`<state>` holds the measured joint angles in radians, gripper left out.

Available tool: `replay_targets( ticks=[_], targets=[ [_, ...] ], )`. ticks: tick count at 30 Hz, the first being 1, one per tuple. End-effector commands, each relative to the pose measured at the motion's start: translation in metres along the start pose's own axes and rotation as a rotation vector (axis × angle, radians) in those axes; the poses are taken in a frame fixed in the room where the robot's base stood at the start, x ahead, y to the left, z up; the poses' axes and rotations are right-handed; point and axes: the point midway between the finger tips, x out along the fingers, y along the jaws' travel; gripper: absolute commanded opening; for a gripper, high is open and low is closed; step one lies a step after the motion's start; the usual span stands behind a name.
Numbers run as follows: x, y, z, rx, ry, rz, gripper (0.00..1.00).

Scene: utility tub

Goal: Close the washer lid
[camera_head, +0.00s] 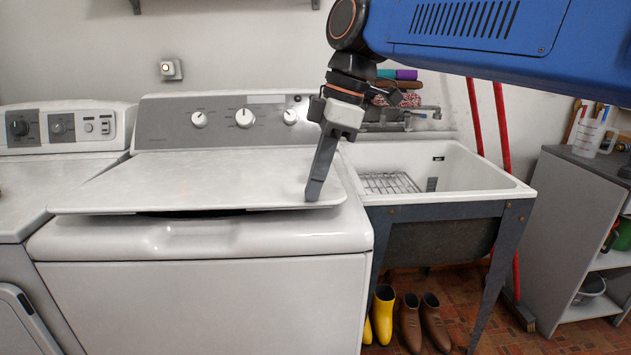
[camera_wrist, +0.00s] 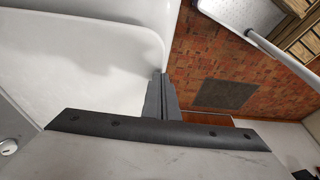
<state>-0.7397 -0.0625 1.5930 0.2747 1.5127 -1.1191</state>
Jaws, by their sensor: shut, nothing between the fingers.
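The white washer (camera_head: 200,290) stands in the middle left of the head view. Its lid (camera_head: 190,185) is nearly flat, with a narrow dark gap showing under its front edge. My gripper (camera_head: 314,190) is shut and empty, pointing down at the lid's right front corner. Its tips appear to touch the lid's top there. In the wrist view the shut fingers (camera_wrist: 160,85) are beside the pale lid (camera_wrist: 70,60), near its edge. Whether they press on it cannot be told.
A white utility tub (camera_head: 450,170) with a wire rack stands right of the washer. Yellow boots (camera_head: 383,310) and brown boots (camera_head: 422,320) are on the brick floor below. Another white appliance (camera_head: 60,175) adjoins on the left. A grey shelf unit (camera_head: 580,220) stands at the right.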

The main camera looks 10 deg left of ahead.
Motion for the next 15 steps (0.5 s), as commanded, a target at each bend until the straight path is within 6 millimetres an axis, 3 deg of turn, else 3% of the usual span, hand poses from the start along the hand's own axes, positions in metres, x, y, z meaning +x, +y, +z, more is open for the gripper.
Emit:
replay_targets(
  ticks=[5, 15],
  targets=[
    [0.006, -0.001, 0.002, 0.0, 0.0, 0.0, 0.0],
    [0.049, -0.005, 0.015, 0.0, -0.002, -0.002, 0.0]
  ],
)
